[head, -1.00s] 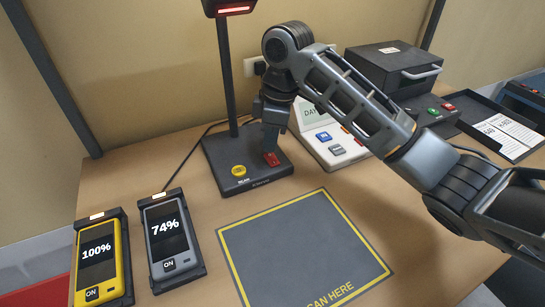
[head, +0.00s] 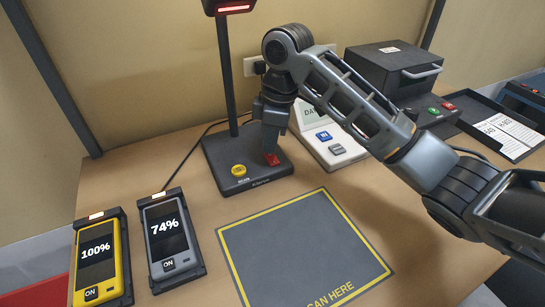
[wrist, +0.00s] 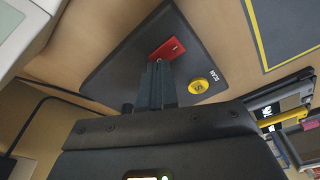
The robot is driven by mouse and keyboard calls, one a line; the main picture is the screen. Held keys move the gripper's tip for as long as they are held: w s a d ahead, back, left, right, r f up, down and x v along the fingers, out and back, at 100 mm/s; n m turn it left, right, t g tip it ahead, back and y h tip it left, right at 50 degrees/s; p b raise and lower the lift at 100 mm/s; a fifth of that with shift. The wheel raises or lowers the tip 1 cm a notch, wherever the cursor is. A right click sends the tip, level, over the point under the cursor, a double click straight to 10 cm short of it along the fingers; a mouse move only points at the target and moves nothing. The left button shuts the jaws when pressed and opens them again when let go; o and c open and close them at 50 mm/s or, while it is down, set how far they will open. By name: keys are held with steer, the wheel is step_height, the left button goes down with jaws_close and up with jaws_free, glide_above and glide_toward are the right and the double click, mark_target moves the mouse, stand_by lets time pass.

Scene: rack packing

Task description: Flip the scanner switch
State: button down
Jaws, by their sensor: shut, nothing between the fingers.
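The scanner's dark base (head: 222,166) stands on the table, with a post rising to a scanner head (head: 228,6) that shows a red light strip. On the base are a red rocker switch (head: 273,159) and a round yellow button (head: 239,171). My gripper (head: 270,149) is shut and empty, pointing down with its fingertips at the red switch. In the wrist view the closed fingertips (wrist: 158,64) are right beside the red switch (wrist: 168,48), seeming to touch its edge. The yellow button (wrist: 198,86) is to their right. Part of the switch is hidden by the fingers.
A white device with buttons (head: 338,152) stands just right of the scanner base. A black box (head: 392,68) is behind it. Two handheld units, yellow (head: 100,262) and grey (head: 170,244), sit at left. A yellow-bordered scan mat (head: 300,250) lies flat in front.

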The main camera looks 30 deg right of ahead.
steer(key=shift+f, duration=0.6)
stand_by(0.4)
step_height(320, 180, up, 7)
steer(key=p, duration=0.6)
stand_by(0.7)
